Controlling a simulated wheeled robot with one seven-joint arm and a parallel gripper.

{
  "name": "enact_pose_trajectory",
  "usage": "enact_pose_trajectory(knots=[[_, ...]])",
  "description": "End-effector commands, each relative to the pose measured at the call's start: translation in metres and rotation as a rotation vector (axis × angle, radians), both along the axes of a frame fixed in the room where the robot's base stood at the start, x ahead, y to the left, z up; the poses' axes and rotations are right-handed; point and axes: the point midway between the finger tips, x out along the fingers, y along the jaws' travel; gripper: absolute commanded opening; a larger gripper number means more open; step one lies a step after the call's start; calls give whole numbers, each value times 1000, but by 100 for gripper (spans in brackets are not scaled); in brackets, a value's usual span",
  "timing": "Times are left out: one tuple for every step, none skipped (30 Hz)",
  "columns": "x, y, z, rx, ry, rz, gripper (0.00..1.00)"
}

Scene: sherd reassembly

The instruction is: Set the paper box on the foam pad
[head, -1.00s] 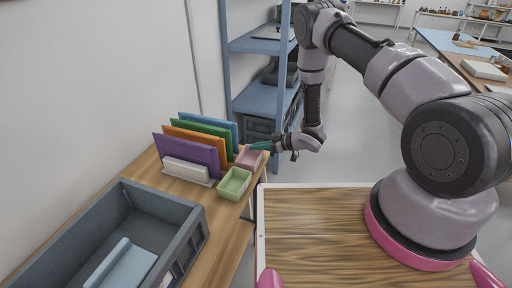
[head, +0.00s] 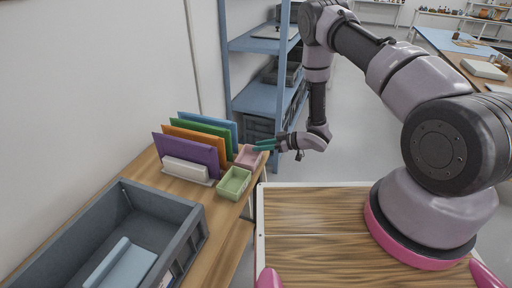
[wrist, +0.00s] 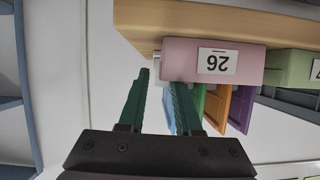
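Neither a paper box nor a foam pad can be named for certain. A small pink open box (head: 248,157) stands near the table's far edge; the wrist view shows its front (wrist: 185,58) with an upside-down label reading 26. A light green open box (head: 234,184) stands nearer. A pale blue slab (head: 123,266) lies in the grey crate. My gripper (head: 262,145) is just beyond the pink box, pointing left. In the wrist view its two dark green fingers (wrist: 158,78) are apart with nothing seen held; whether a finger touches the pink box is unclear.
The grey crate (head: 187,224) fills the near left table. Upright purple, orange, green and blue panels (head: 195,147) stand in a rack beside the small boxes. A blue shelf unit (head: 265,95) stands behind my gripper. The wooden board (head: 315,225) at front is bare.

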Motion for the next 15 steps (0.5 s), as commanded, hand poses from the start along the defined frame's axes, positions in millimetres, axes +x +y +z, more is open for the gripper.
enact_pose_trajectory(knots=[[0,-10,6,2,-1,-6,33],[-1,-15,9,3,-1,-5,33],[-3,-22,13,2,0,-6,33],[-3,-27,16,2,-1,-5,33],[-5,-32,19,2,-1,-5,33],[-8,-40,22,1,1,-5,33],[-10,-44,24,1,0,-4,33],[-12,-49,26,1,0,-4,33],[-14,-55,29,1,0,-2,33],[-15,-59,30,0,-1,-3,33],[-16,-62,32,1,-1,-2,33],[-18,-66,33,1,0,-1,33],[-18,-68,34,1,0,-1,33],[-19,-70,35,1,0,-1,33],[-20,-73,36,1,1,0,33]])
